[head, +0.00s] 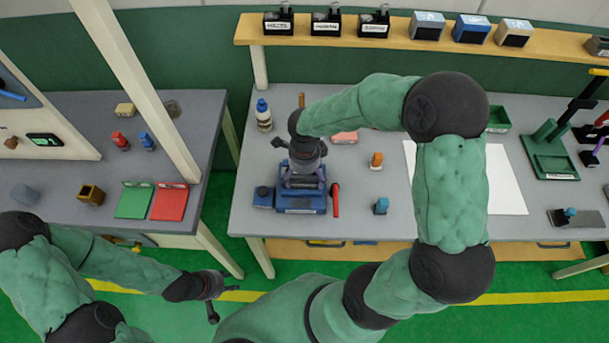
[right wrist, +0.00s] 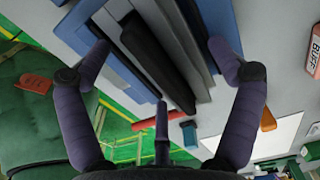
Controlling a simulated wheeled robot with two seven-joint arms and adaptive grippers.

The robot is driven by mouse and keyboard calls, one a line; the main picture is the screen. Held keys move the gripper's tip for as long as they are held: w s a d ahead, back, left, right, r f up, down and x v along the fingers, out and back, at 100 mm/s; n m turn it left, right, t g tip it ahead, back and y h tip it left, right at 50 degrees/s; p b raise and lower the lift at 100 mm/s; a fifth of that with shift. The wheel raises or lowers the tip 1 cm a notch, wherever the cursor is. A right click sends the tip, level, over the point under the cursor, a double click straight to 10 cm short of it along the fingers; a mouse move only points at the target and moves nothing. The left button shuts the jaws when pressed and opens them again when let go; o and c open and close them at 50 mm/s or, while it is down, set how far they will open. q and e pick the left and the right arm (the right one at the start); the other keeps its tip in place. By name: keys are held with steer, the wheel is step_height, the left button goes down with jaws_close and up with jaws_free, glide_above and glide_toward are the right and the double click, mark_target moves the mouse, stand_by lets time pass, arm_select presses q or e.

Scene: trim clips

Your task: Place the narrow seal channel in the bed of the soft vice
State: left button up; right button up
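The blue soft vice (head: 300,203) stands on the grey bench, with a red handle (head: 335,200) on its right. My right gripper (head: 304,165) is directly above the vice and hides much of its bed. In the right wrist view its purple fingers are spread wide, with the vice (right wrist: 85,35) below and between them. A long dark strip (right wrist: 157,62), which looks like the narrow seal channel, lies lengthwise along the vice bed; I cannot tell whether it is fully seated. The fingers appear clear of it. My left gripper (head: 222,300) is empty, fingers spread, low over the floor.
A green press (head: 550,150) is further right. A side bench (head: 100,185) stands left.

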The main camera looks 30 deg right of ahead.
steer(key=shift+r, duration=0.15)
steer(key=shift+r+p, duration=0.3)
step_height(320, 180, up, 12)
steer(key=p, duration=0.1)
steer(key=shift+f+p, duration=0.25)
steer(key=shift+p, duration=0.1)
